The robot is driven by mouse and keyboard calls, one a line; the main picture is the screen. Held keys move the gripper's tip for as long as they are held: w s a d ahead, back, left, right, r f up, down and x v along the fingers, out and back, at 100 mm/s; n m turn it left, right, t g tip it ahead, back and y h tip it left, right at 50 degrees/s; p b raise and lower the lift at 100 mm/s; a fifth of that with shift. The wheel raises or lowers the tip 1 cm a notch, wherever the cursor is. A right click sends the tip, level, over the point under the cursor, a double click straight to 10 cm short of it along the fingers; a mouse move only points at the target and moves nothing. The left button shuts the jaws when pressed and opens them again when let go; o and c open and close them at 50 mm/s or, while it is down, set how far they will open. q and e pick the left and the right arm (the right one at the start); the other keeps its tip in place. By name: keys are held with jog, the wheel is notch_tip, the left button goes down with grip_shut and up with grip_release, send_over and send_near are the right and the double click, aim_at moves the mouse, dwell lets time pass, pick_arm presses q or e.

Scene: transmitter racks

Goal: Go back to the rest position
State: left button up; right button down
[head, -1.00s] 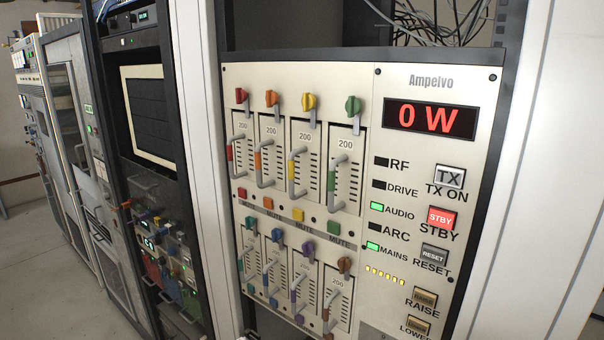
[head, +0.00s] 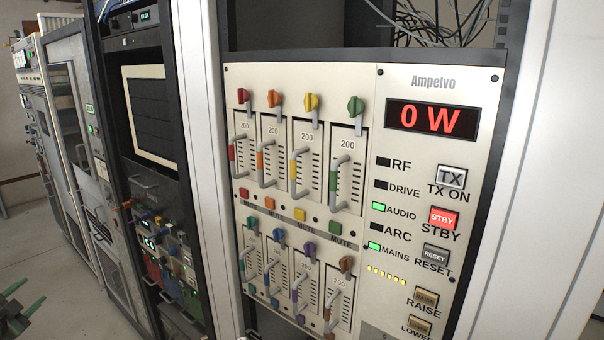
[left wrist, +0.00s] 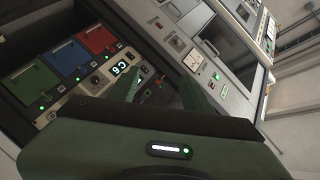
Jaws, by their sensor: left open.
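My left gripper (head: 22,306) shows at the lower left corner of the head view, its green fingers apart and empty over the floor. In the left wrist view the green fingers of my left gripper (left wrist: 160,92) also stand apart with nothing between them. The Ampelvo transmitter panel (head: 440,84) fills the middle and right of the head view, well away from this gripper. Its display (head: 433,119) reads 0 W. My right gripper is not seen in either view.
A dark rack (head: 150,190) with a blank screen stands left of the panel, and more racks (head: 60,130) run back along the left. The left wrist view shows red, green and blue modules (left wrist: 62,58) beyond the gripper. Bare floor (head: 70,270) lies at the lower left.

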pick_arm(q)
jog(key=s+a+f+n+g+y, duration=0.1)
jog(key=s+a+f+g+y, duration=0.3)
jog(key=s+f, duration=0.75)
jog(key=s+a+f+n+g, duration=0.1)
jog(key=s+a+f+g, duration=0.3)
jog(key=s+f, duration=0.7)
jog(key=s+a+f+g+y, duration=0.1)
jog(key=s+a+f+g, duration=0.2)
jog(key=s, duration=1.1)
jog(key=s+a+f+g, duration=0.2)
jog(key=s+a+f, duration=0.1)
jog(key=s, duration=1)
jog(key=s+d+f+n+h, duration=0.1)
jog(key=s+d+f+h, duration=0.15)
jog(key=d+f, duration=1)
jog(key=s+d+f+n+h, duration=0.15)
jog(key=s+d+f, duration=0.25)
jog(key=d+f, duration=0.8)
jog(key=s+d+f+n+h, duration=0.1)
jog(key=d+f+h, duration=0.1)
jog(key=d, duration=1.6)
jog(key=s+d+f+g+h, duration=0.1)
jog(key=d+f+h, duration=0.1)
jog(key=d, duration=1.6)
jog(key=shift+d+f+n+h+b, duration=0.25)
jog(key=shift+f+n+h+b, duration=0.1)
jog(key=shift+f+h+b, duration=0.05)
